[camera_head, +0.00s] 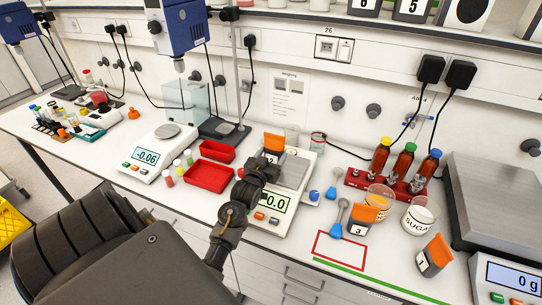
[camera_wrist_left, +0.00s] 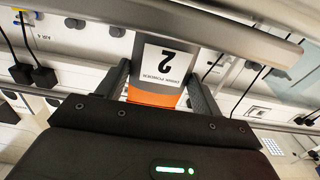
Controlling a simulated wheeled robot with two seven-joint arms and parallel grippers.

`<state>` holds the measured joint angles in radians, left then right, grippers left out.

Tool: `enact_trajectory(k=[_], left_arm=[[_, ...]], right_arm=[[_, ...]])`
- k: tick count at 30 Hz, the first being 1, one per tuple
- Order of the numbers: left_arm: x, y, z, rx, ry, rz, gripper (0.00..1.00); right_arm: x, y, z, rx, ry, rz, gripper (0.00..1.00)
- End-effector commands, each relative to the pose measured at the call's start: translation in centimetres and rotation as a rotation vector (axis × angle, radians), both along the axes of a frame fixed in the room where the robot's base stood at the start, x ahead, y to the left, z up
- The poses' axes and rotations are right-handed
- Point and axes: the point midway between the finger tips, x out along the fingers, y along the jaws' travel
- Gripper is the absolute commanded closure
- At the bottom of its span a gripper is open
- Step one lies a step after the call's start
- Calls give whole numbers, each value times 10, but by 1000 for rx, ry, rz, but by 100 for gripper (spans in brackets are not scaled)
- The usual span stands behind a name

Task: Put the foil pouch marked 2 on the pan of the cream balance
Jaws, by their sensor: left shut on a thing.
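The foil pouch marked 2 (camera_head: 272,154) is grey with an orange top. My left gripper (camera_head: 264,168) is shut on it; the wrist view shows the pouch (camera_wrist_left: 165,62) between the two fingers (camera_wrist_left: 160,85), its label upside down in that picture. In the head view the pouch appears at the back left of the cream balance's grey pan (camera_head: 293,172). I cannot tell whether it touches the pan. The cream balance (camera_head: 296,213) has a display reading about 0.0, partly hidden by my left wrist. My right gripper is not in view.
Pouches marked 3 (camera_head: 357,228) and 1 (camera_head: 434,257) stand to the right. A red bottle rack (camera_head: 360,182), a sugar jar (camera_head: 419,217) and blue scoops (camera_head: 337,217) are nearby. Red trays (camera_head: 208,177) and a white balance (camera_head: 152,160) lie left.

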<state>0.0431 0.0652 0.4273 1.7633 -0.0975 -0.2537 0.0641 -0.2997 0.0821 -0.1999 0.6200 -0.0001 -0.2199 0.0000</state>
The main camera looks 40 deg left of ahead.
Motion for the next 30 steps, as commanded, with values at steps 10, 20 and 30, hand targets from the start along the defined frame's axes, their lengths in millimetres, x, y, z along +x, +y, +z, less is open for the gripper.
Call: enact_trajectory(k=[10, 20, 30], left_arm=[[0, 0, -1, 0, 0, 0, 12], [-16, -6, -1, 0, 0, 0, 12], [-83, -29, -2, 0, 1, 0, 12]], right_arm=[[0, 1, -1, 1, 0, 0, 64], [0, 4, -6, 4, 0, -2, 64], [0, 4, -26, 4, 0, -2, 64]])
